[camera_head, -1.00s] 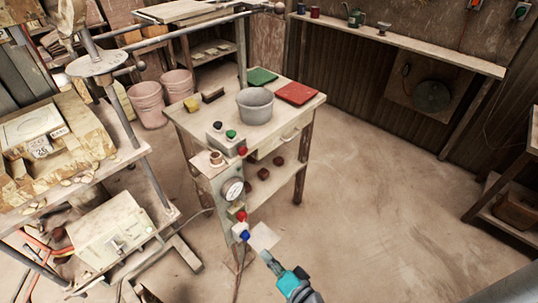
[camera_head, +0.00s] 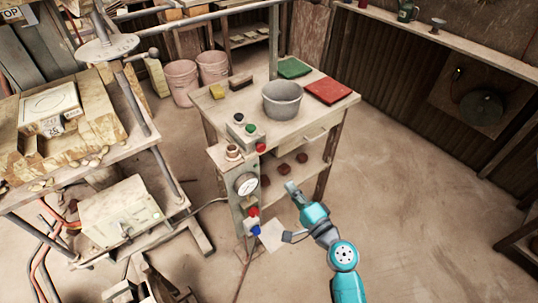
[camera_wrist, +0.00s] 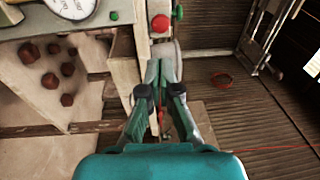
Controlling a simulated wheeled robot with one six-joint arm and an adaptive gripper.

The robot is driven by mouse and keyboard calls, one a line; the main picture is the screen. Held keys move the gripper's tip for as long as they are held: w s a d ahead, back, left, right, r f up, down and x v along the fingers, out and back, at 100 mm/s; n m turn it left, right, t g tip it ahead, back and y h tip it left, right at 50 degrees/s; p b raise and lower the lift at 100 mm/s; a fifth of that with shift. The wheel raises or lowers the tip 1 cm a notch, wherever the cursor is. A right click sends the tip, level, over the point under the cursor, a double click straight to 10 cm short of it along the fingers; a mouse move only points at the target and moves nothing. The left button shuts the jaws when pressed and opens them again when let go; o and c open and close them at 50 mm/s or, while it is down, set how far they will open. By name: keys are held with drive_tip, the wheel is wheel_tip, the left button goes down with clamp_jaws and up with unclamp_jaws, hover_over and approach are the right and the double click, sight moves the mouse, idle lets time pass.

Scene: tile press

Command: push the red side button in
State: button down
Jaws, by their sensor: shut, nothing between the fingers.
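One round red button (camera_head: 261,147) sticks out at the right of the control box by the table's front corner. Another red button (camera_head: 254,211) sits lower on the post, under the gauge and above a blue one. I cannot tell which is the side button. My gripper (camera_head: 290,187) is right of the post, in front of the lower shelf, apart from both. In the wrist view a red button (camera_wrist: 160,22) is just beyond the closed fingertips (camera_wrist: 160,63), with a gap showing. The fingers are together and empty.
The gauge (camera_head: 247,184) is on the post, and a green button (camera_head: 250,129) tops the control box. A grey bucket (camera_head: 282,100) stands on the table. Brown lumps (camera_head: 284,168) lie on the lower shelf. Open floor (camera_head: 400,210) lies to the right.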

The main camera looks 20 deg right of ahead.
sight(262, 150)
drive_tip(key=x, duration=1.4)
